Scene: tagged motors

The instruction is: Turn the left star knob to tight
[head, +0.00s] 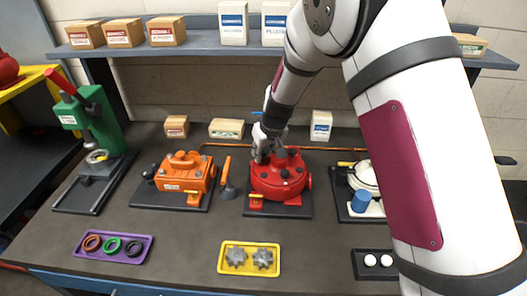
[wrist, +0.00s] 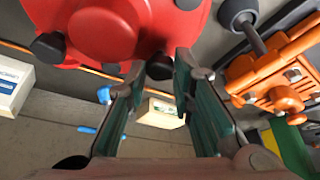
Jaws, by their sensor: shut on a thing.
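The red motor housing (head: 278,180) sits on a dark base plate in the middle of the bench, with several black knobs on top. My gripper (head: 263,152) is at its back left, coming down from above. In the wrist view my gripper (wrist: 158,72) has its two green-faced fingers on either side of a black knob (wrist: 160,67) at the red housing's edge, shut on it. This knob is on the left side as the head view shows the housing. Another black knob (wrist: 48,46) stands clear to one side. The knob's turn marking is not readable.
An orange motor (head: 184,175) stands left of the red one, with a green press (head: 95,125) farther left. A purple tray (head: 113,248) with rings and a yellow tray (head: 221,258) with grey gears lie in front. A white motor (head: 362,178) is at right, partly behind my arm.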

